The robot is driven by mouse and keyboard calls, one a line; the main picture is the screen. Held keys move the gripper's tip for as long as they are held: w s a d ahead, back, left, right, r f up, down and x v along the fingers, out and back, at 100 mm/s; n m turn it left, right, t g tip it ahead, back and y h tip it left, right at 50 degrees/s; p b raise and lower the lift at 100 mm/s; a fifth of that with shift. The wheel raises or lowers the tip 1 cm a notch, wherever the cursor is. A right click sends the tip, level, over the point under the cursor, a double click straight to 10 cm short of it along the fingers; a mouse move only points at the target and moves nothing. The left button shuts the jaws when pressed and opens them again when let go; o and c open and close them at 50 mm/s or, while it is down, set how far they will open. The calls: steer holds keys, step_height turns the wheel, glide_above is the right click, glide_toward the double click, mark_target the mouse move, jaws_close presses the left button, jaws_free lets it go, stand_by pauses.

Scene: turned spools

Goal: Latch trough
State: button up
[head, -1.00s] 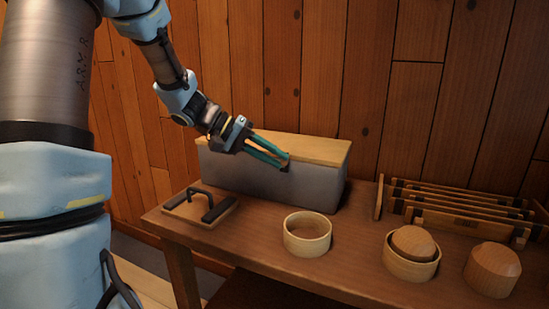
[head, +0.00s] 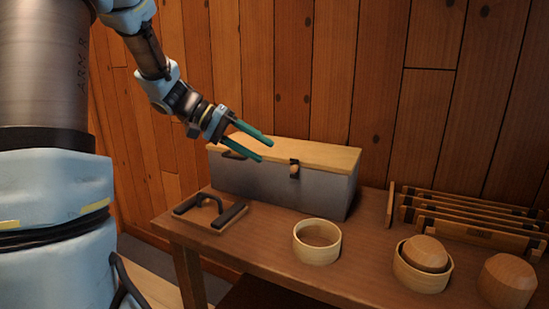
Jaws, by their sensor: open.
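The trough (head: 275,182) is a long grey box at the back of the wooden table, against the wall. Its pale wooden lid (head: 310,152) lies flat on top and looks closed. A small dark latch with a light wooden knob (head: 294,168) sits on the front face near the lid's edge, right of the middle. A dark handle (head: 234,155) shows at the left end. My gripper (head: 266,148) is open and empty, with its two green fingers apart in front of and above the lid's left part, left of the latch.
On the table (head: 250,255) are a wooden board with dark handles (head: 208,211), an empty round wooden ring or bowl (head: 317,242), another bowl (head: 420,276) holding a domed piece, a loose domed piece (head: 507,281) and a slatted rack (head: 470,215).

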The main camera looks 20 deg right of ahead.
steer(key=shift+v, duration=1.6)
steer(key=s+a+f+n+t+y, duration=0.25)
steer(key=s+a+f+y, duration=0.3)
steer(key=a+f, duration=0.3)
steer(key=s+a+f+n+t+y, duration=0.25)
steer(key=s+a+f+y, duration=0.35)
steer(key=a, duration=0.4)
step_height(320, 180, up, 16)
steer(key=w+p, duration=0.1)
steer(key=p, duration=1.6)
steer(key=shift+w+f, duration=0.25)
steer(key=shift+w, duration=0.05)
steer(key=shift+h, duration=0.25)
